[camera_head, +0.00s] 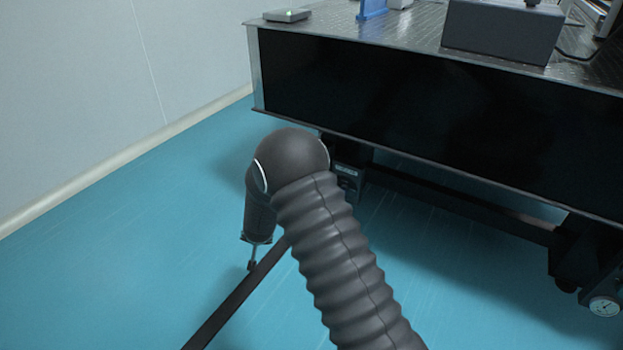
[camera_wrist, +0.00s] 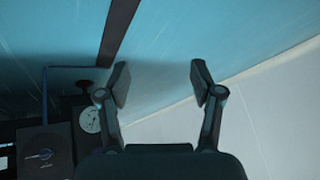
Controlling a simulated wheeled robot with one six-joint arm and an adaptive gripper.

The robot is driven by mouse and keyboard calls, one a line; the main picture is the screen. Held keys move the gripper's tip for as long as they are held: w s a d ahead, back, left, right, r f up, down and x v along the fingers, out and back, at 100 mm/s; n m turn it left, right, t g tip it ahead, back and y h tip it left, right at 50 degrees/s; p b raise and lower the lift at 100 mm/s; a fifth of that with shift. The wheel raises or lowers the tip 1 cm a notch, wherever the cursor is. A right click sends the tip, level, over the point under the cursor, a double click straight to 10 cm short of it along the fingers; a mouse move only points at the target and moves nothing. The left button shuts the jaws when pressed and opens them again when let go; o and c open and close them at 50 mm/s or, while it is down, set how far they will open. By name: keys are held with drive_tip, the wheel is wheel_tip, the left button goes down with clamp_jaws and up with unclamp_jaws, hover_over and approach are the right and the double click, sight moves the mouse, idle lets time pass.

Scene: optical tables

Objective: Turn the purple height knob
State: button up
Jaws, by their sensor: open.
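I cannot make out a purple knob in either view. My gripper (camera_wrist: 160,82) is open and empty in the wrist view, with its two fingers spread wide over the blue floor. In the head view my gripper (camera_head: 252,262) shows small and dark, hanging low in front of the table's left end; its fingers are hard to tell apart there.
The optical table (camera_head: 440,120) has a black side panel and a metal top bearing a grey box (camera_head: 500,32), a blue part (camera_head: 372,8) and a small device (camera_head: 287,15). A pale wall (camera_head: 80,90) bounds the left; blue floor (camera_head: 110,270) is open.

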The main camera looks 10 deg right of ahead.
drive_tip(key=w+d+f+m+t+h, duration=0.3)
drive_tip(key=w+d+f+t+h, duration=0.15)
drive_tip(key=w, duration=0.45)
drive_tip(key=w+d+r+m+t+h, duration=0.1)
drive_tip(key=d+r+m+t+h, duration=0.1)
drive_tip(key=d+r+h, duration=0.3)
drive_tip(key=w+d+r+m+t+h, duration=0.1)
drive_tip(key=d+r+m+h, duration=0.15)
drive_tip(key=r, duration=0.45)
drive_tip(key=b+x, duration=0.1)
drive_tip(key=x, duration=1.2)
drive_tip(key=shift+h+b, duration=0.3)
drive_tip(key=shift+s+d, duration=0.1)
drive_tip(key=c, duration=1.1)
drive_tip(key=shift+c, duration=0.2)
